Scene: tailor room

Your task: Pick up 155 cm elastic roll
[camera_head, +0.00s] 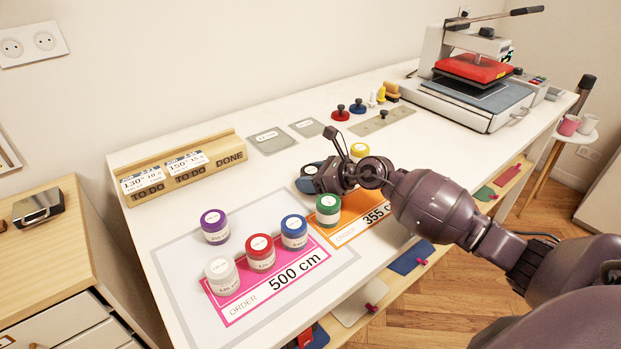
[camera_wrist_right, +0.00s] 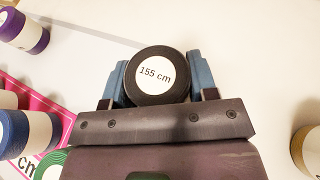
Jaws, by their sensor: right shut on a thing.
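The 155 cm elastic roll (camera_wrist_right: 158,73) is black with a round white label and sits between the two blue fingers of my right gripper (camera_wrist_right: 160,85) in the right wrist view. The fingers press on its two sides, so the gripper is shut on it. In the head view my right gripper (camera_head: 316,180) is over the table behind the green roll (camera_head: 328,209), and the held roll (camera_head: 310,169) is partly hidden by it. I cannot tell whether the roll touches the table. My left gripper is not in view.
White (camera_head: 222,276), red (camera_head: 260,252), blue (camera_head: 294,232) and purple (camera_head: 215,226) rolls stand on or near the pink 500 cm order card (camera_head: 240,312). A yellow-topped roll (camera_head: 360,150) stands just behind my right gripper. A heat press (camera_head: 470,90) stands at the far right.

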